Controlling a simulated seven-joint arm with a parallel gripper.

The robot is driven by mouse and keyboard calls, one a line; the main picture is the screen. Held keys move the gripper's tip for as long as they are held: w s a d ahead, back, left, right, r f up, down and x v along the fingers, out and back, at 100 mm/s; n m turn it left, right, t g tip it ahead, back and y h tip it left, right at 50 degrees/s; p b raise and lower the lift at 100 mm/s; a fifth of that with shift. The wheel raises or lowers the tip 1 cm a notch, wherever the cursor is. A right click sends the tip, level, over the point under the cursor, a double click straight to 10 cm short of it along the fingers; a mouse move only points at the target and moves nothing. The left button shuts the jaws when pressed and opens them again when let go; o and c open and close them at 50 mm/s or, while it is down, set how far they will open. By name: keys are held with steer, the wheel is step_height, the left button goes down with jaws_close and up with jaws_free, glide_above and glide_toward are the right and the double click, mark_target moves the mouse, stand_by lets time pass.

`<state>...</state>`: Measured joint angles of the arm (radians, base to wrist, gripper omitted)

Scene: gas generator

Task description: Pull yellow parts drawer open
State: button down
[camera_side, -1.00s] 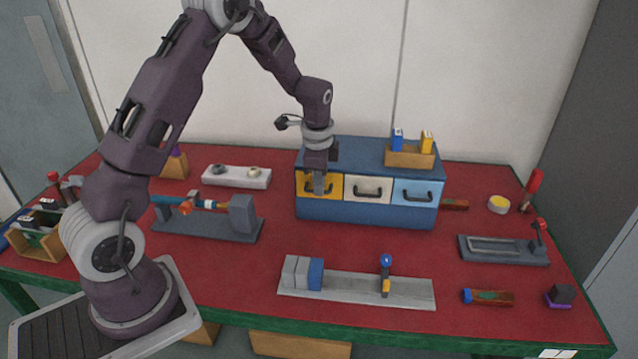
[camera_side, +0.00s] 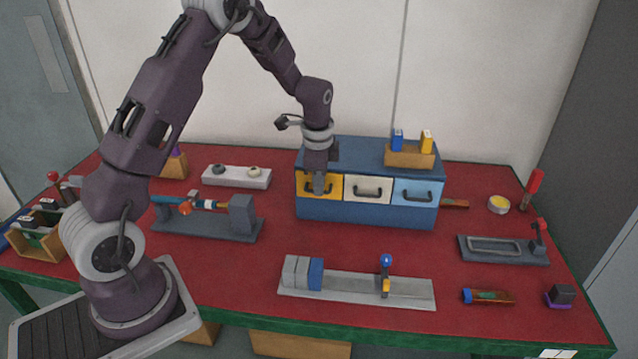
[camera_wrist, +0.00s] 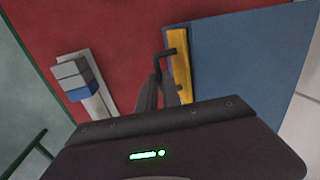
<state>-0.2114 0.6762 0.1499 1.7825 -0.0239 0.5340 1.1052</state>
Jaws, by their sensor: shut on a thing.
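The yellow parts drawer (camera_side: 332,187) is the left one of three fronts in a blue cabinet, and its front is flush with the others in the side view. Its dark handle (camera_wrist: 168,53) stands out from the yellow front (camera_wrist: 181,70) in the wrist view. My gripper (camera_side: 319,190) points down in front of the yellow drawer and is shut on the handle. In the wrist view my gripper (camera_wrist: 163,85) has its fingers at the handle, hiding part of it.
A white drawer (camera_side: 367,189) and a light-blue drawer (camera_side: 416,192) sit to the right. The blue cabinet (camera_side: 350,152) carries a small wooden box (camera_side: 408,157). A grey rail fixture (camera_side: 350,289) lies in front, with clear red tabletop (camera_side: 330,240) between.

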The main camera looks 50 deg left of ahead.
steer(key=s+d, duration=0.8)
steer(key=shift+s+d, duration=0.25)
steer(key=shift+d, duration=0.05)
steer(key=c, duration=1.5)
jaws_free()
steer(key=r, duration=0.4)
steer(key=s+d+r, duration=0.1)
steer(key=r, duration=0.2)
steer(key=shift+r, duration=0.1)
